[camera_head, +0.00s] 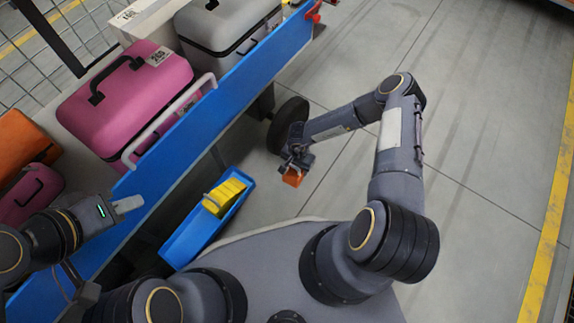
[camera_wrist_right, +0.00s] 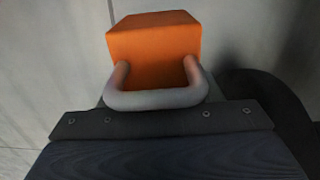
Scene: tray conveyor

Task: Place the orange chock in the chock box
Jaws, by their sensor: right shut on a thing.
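The orange chock (camera_head: 292,180) hangs from my right gripper (camera_head: 296,162), above the floor near the cart's black wheel. In the right wrist view the orange chock (camera_wrist_right: 155,40) shows close up, with a grey U-shaped handle (camera_wrist_right: 156,99) in front of it. My right gripper is shut on it. The blue chock box (camera_head: 185,245) stands below the cart's edge, left of the held chock and apart from it. A yellow chock (camera_head: 223,197) is in the box. My left gripper (camera_head: 130,204) is over the cart's blue side; its opening is unclear.
The cart's blue side (camera_head: 235,90) runs diagonally, with a pink case (camera_head: 125,100) and a grey case (camera_head: 225,28) behind it. The black wheel (camera_head: 287,122) is beside my right gripper. The floor (camera_head: 480,130) at the right is clear.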

